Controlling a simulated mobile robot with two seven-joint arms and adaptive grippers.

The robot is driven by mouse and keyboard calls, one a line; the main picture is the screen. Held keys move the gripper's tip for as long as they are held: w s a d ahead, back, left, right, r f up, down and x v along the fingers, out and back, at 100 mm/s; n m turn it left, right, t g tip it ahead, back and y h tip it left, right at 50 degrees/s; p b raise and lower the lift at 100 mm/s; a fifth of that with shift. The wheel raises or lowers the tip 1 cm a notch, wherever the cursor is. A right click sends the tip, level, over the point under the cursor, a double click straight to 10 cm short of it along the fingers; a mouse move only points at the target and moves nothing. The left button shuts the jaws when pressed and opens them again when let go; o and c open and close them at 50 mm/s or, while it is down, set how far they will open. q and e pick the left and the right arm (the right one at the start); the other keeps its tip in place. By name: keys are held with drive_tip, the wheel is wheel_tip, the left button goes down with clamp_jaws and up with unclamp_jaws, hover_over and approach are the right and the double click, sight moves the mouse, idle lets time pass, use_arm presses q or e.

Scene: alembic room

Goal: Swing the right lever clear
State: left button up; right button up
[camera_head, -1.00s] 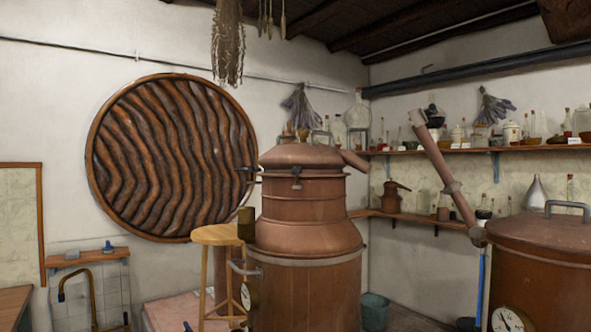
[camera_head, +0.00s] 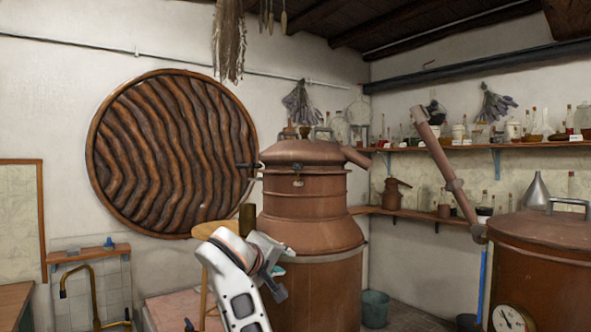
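The copper still (camera_head: 310,215) stands in the middle of the head view. A dark lever-like clamp (camera_head: 298,168) sits at the front of its lid rim. Another dark lever (camera_head: 247,166) sticks out to the left at the same height.
A wooden stool (camera_head: 206,285) with a dark block (camera_head: 247,219) on it stands left of the still, partly behind my arm. A second copper vessel (camera_head: 540,255) with a gauge is at the right. A bucket (camera_head: 375,308) stands on the floor between them.

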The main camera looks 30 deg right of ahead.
wheel_tip(320, 180, up, 12)
drive_tip(key=a+m, duration=0.1)
drive_tip(key=m+h, duration=0.1)
drive_tip(key=h, duration=0.1)
approach(295, 168)
drive_tip(key=w+d, duration=0.3)
drive_tip(key=d, duration=0.1)
drive_tip(key=x, duration=0.1)
drive_tip(key=p+x, duration=0.1)
drive_tip(key=x, duration=0.3)
drive_tip(key=shift+w+f, duration=0.2)
drive_tip(key=shift+f, duration=0.1)
use_arm(q)
drive_tip(key=shift+s+a+f+g+y+p, duration=0.3)
drive_tip(key=shift+s+a+p, duration=0.1)
drive_tip(key=shift+s+a, duration=0.3)
use_arm(e)
drive_tip(key=shift+x, duration=0.95)
use_arm(q)
drive_tip(key=shift+w+a, duration=0.1)
drive_tip(key=shift+a, duration=0.05)
use_arm(e)
clamp_jaws()
